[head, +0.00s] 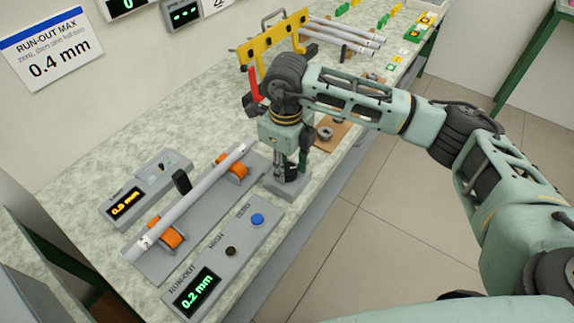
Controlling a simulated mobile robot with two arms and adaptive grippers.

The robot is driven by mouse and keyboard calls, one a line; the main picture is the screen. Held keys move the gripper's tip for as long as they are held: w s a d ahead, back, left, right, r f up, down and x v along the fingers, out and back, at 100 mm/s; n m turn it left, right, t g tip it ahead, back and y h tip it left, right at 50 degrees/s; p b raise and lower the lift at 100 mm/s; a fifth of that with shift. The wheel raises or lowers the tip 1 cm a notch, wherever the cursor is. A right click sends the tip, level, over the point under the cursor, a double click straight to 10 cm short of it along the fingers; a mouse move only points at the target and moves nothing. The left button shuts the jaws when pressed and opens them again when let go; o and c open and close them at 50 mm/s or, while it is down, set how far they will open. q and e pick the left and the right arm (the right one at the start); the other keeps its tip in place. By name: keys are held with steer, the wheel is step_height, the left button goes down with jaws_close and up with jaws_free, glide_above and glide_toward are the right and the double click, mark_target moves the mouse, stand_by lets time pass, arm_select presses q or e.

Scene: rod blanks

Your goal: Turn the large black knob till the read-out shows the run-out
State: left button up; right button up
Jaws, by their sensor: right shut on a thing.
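My right gripper (287,170) points down at a grey block (290,188) at the front edge of the bench. It is shut on what seems to be the large black knob on that block; the fingers mostly hide the knob. The run-out read-out (196,293) shows 0.2 mm in green. Its panel also has a small dark button (231,251) and a blue zero button (257,219). A grey rod (195,195) lies across two orange rollers (172,237) (238,169), with a black upright piece (182,181) beside it. My left gripper is out of view.
A second read-out (125,204) glows orange behind the rod. A wall sign (52,60) reads run-out max 0.4 mm. A yellow rack (270,46) with a red part (254,84) stands behind my right wrist. Several rods (345,35) lie farther along the bench. Open floor lies right of the bench.

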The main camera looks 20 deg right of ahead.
steer(key=shift+s+a+f, duration=0.2)
steer(key=shift+s, duration=0.1)
steer(key=o, duration=1)
steer(key=shift+w+r, duration=0.1)
steer(key=shift+r, duration=0.05)
steer(key=shift+r, duration=0.15)
step_height(320, 180, up, 12)
steer(key=shift+f, duration=0.15)
